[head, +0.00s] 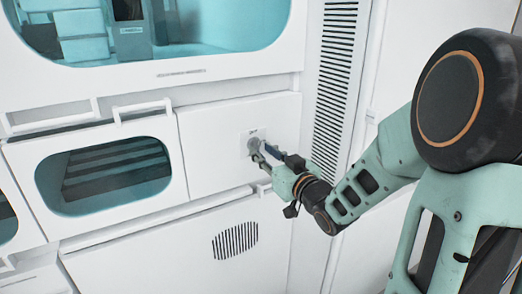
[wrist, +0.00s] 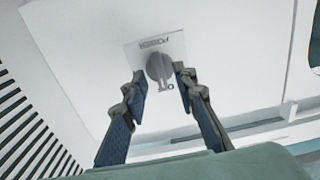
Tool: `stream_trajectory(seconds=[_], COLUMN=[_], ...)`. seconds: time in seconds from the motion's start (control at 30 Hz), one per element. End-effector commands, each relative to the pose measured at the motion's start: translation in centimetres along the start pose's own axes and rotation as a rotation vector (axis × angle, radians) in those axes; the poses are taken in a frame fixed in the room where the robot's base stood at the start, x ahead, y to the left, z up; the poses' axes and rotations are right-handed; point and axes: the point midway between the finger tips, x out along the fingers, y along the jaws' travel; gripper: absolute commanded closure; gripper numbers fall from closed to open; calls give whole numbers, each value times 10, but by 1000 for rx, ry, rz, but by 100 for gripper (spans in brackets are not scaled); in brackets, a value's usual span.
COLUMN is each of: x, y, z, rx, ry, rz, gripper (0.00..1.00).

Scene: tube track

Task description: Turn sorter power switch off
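The sorter power switch is a round grey knob (wrist: 160,67) on a small light plate (wrist: 170,48) with dark lettering above it and marks below it. In the head view the knob (head: 254,143) shows on the white panel, partly covered by my gripper. My gripper (wrist: 160,80) is open, with one blue-padded finger on each side of the knob. In the head view the gripper (head: 262,155) is right at the switch plate. I cannot tell whether either finger touches the knob.
A white panel (head: 207,135) surrounds the switch. A drawer with a window (head: 105,175) and handle is at its left. A slatted vent (head: 335,85) stands to the right, and a small round vent (head: 235,241) lies below. A large window (head: 190,25) is above.

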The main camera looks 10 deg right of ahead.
Motion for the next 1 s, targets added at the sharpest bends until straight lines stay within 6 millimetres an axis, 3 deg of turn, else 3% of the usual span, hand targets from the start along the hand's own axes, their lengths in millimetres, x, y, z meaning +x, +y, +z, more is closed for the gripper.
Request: stream_trajectory(seconds=[0.2, 0.4, 0.8, 1.0], x=[-37, -56, -58, -49], y=[1, 0, 0, 6], z=[-1, 0, -2, -9], rx=[-2, -1, 0, 6], ry=[0, 0, -9, -125], rz=[3, 1, 3, 47], gripper=[74, 74, 74, 74])
